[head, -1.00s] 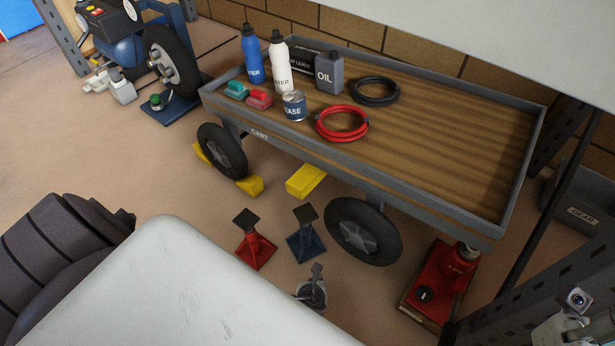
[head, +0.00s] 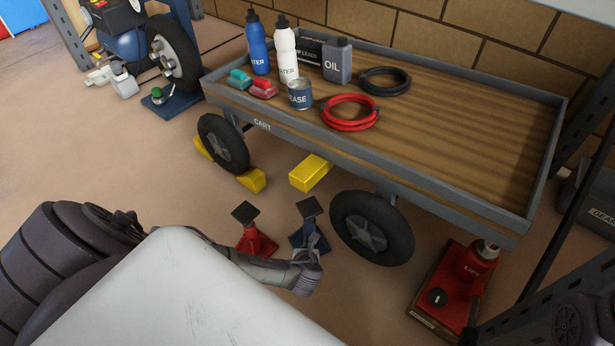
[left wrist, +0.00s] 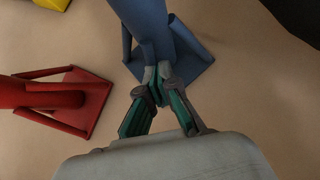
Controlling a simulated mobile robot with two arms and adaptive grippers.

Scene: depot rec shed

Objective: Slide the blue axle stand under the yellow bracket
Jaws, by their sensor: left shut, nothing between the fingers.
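The blue axle stand (head: 309,222) stands on the floor in front of the cart, upright, with a dark square top pad. The yellow bracket (head: 311,173) shows as a yellow block below the cart's near edge, behind and slightly above the stand in the head view. My left gripper (head: 316,243) is shut and empty, in front of the stand and covering part of its lower body. In the left wrist view the closed fingertips (left wrist: 160,74) are right at the blue stand's body (left wrist: 150,25); whether they touch it I cannot tell.
A red axle stand (head: 252,232) stands close left of the blue one. The cart's near wheel (head: 371,228) is close on the right. Yellow chocks (head: 252,180) flank the left wheel. A red jack (head: 455,285) sits further right.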

